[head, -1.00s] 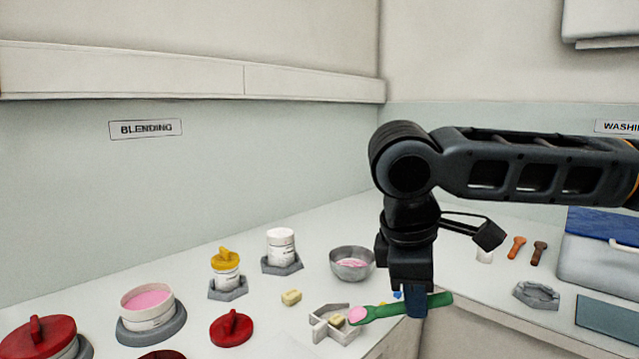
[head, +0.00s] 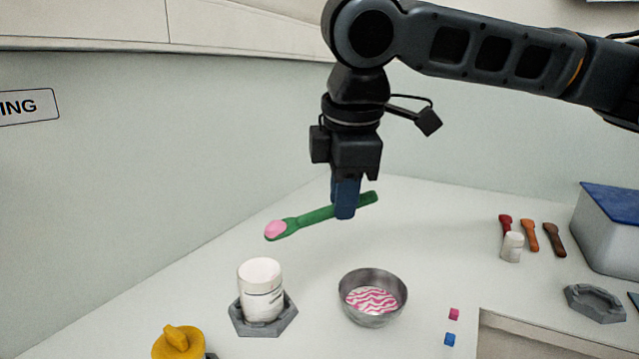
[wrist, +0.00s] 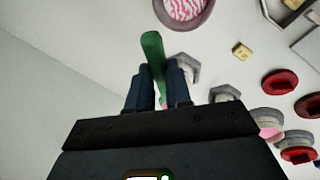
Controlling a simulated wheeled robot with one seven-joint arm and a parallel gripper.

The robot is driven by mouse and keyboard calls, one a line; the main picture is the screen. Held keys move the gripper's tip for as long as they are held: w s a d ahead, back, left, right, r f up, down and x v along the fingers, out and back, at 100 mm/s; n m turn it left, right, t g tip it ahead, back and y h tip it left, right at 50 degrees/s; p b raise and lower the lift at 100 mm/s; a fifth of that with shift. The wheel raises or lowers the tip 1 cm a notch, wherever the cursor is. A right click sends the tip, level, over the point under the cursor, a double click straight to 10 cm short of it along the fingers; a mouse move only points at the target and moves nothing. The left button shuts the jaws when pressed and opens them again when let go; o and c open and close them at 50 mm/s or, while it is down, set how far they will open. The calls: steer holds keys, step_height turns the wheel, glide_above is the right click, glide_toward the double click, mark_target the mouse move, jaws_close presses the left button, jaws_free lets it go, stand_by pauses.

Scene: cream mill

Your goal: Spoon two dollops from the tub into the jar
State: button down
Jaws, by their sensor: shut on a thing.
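My gripper (head: 345,212) is shut on the handle of a green spoon (head: 312,217), which also shows in the wrist view (wrist: 153,48). The spoon's bowl points left and carries a pink dollop (head: 276,229). It hangs in the air above and behind a white jar (head: 262,292), apart from it. The jar stands upright in a grey hexagonal holder (head: 243,324); its top looks white, and I cannot tell whether it is open. The tub of pink cream (wrist: 270,131) is outside the head view now but shows in the wrist view, at the right.
A metal bowl (head: 346,308) with a pink-and-white wavy surface stands right of the jar. A yellow-lidded container (head: 178,343) is at the front left. Pink (head: 454,314) and blue (head: 449,339) cubes lie near the counter edge. Red lids (wrist: 280,82) show in the wrist view.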

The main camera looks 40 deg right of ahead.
step_height(320, 180, down, 5)
steer(key=b, duration=0.4)
steer(key=shift+r+b, duration=0.1)
steer(key=shift+b, duration=0.3)
steer(key=shift+f, duration=0.6)
stand_by(2.4)
steer(key=shift+s+d+p, duration=0.2)
steer(key=shift+d+p, duration=0.05)
steer(key=shift+p, duration=0.15)
stand_by(0.5)
steer(key=shift+r, duration=0.1)
step_height(320, 180, up, 6)
steer(key=p, duration=0.6)
steer(key=shift+a, duration=0.1)
stand_by(0.6)
